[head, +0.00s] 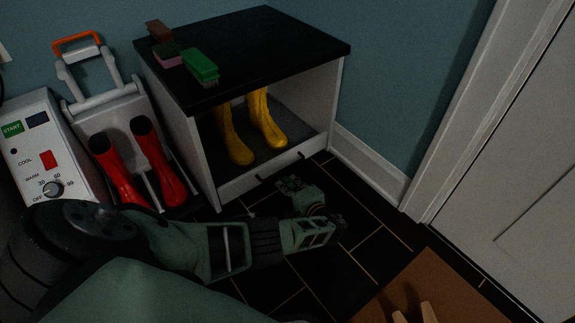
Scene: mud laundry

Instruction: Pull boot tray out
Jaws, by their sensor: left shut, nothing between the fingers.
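The boot tray (235,185) sits inside the white cabinet with the black top. Its white front, with small dark handles, shows at the bottom of the opening and looks flush with the cabinet. A pair of yellow boots (267,122) stands upright on its dark floor. My left arm reaches in from the left, low in front of the cabinet. My left gripper (289,183) is shut and empty, just in front of the tray's front near the handles. I cannot tell whether it touches a handle.
The cabinet (260,45) carries a green brush (201,66) and other small blocks on top. Red boots (158,160) stand on a rack at left, beside a white control panel (45,150). Dark tiled floor (375,235) is clear at right, up to a brown mat (440,285) and white door (520,180).

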